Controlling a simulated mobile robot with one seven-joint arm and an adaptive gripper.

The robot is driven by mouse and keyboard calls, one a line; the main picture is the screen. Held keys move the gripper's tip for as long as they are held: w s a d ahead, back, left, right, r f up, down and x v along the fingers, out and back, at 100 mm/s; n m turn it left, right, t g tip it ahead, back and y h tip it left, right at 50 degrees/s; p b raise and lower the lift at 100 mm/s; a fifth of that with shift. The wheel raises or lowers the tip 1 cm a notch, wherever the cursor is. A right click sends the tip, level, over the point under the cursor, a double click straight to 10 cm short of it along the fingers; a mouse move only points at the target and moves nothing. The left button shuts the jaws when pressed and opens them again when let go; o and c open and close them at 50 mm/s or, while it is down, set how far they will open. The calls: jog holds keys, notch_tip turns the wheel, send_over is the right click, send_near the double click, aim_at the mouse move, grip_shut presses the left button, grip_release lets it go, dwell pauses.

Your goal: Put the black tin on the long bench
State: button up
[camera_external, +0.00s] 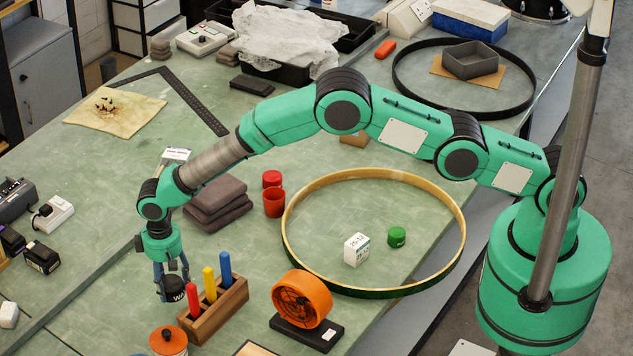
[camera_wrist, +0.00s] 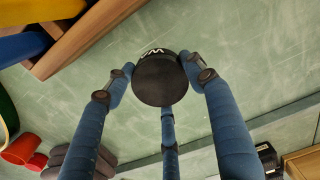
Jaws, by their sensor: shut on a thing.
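The black tin (camera_external: 174,288) is a small dark cylinder with white lettering on its side. My gripper (camera_external: 172,280) points down with its blue fingers shut around the tin, just left of the wooden block with coloured handles. In the wrist view the tin (camera_wrist: 160,82) sits between the fingertips (camera_wrist: 160,72), its flat dark face towards the camera. The green worn bench top (camera_external: 110,225) spreads below and around it. I cannot tell whether the tin touches the bench or hangs a little above it.
The wooden block (camera_external: 215,312) with red, yellow and blue handles stands close to the right of the tin. An orange lidded pot (camera_external: 168,341) is in front. Folded dark cloths (camera_external: 215,203) lie behind. A large hoop (camera_external: 463,235) is to the right. Bare bench lies left of the gripper.

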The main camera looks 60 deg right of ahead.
aim_at(172, 295)
jog(key=shift+f, duration=2.05)
jog(key=shift+f, duration=0.15)
jog(key=o, duration=1.2)
jog(key=shift+o, duration=0.2)
jog(key=shift+r, duration=6.1)
jog(key=shift+r, duration=0.15)
